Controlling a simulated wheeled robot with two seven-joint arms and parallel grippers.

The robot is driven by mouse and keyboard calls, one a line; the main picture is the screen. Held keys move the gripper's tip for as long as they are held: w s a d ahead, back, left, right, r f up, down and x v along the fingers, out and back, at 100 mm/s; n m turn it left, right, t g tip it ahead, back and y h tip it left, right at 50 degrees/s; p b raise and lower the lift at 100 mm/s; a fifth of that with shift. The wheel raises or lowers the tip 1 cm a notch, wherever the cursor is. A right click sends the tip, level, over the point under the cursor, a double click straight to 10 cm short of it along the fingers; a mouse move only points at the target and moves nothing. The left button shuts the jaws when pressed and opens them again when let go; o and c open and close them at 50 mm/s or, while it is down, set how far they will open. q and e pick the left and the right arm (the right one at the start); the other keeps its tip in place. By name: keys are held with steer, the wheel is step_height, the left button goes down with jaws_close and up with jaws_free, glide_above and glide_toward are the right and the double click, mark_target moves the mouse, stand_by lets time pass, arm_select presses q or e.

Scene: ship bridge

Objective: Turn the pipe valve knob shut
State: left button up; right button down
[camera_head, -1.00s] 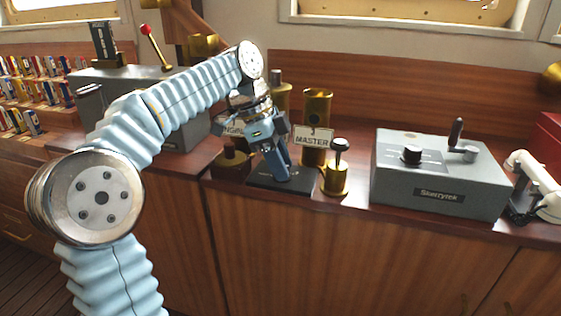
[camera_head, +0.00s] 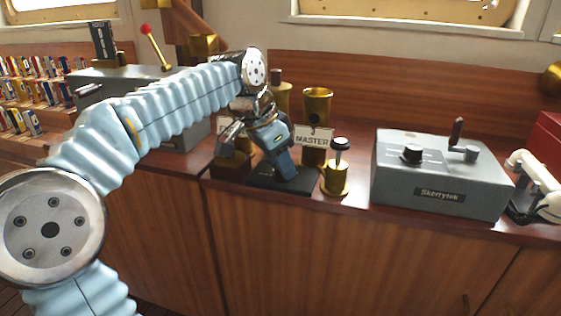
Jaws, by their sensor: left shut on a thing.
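My left gripper (camera_head: 283,165) reaches down over a small black base plate (camera_head: 268,181) on the wooden counter, among brass fittings. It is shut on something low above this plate. The pipe valve knob is not clearly visible; the fingers and wrist cover the spot, so I cannot make out its angle. My left arm comes in from the left and its wrist is tilted over the plate. My right gripper is not in view.
A brass cylinder (camera_head: 317,108) with a "MASTER" sign (camera_head: 312,140) stands close behind the gripper. A brass post with a black knob (camera_head: 338,172) stands just to its right. A grey console (camera_head: 440,180) is farther right, a grey lever box (camera_head: 180,135) behind my arm.

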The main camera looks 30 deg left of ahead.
arm_select(q)
steer(key=n, duration=0.2)
steer(key=n+y, duration=0.1)
steer(key=n, duration=0.1)
steer(key=shift+d+n+t+y+p, duration=0.15)
steer(key=shift+n+t+y+p, duration=0.15)
steer(key=shift+t+p, duration=0.1)
steer(key=n+y+p, duration=0.1)
steer(key=n, duration=0.3)
steer(key=shift+n+y, duration=0.3)
steer(key=shift+y, duration=0.1)
steer(key=n+y, duration=0.1)
steer(key=n, duration=0.1)
steer(key=n+g+p, duration=0.1)
steer(key=n, duration=0.2)
steer(key=shift+w+d+y, duration=0.1)
steer(key=shift+d+y, duration=0.05)
steer(key=shift+y, duration=0.25)
steer(key=shift+n+g+y+p, duration=0.3)
steer(key=shift+n+g+y, duration=0.35)
steer(key=shift+n, duration=1.45)
steer(key=shift+g, duration=0.25)
steer(key=o, duration=1)
steer(key=shift+h, duration=0.25)
steer(key=shift+o, duration=0.2)
steer(key=v, duration=1.3)
steer(key=shift+d+r+p, duration=0.25)
steer(key=shift+r+p, duration=0.05)
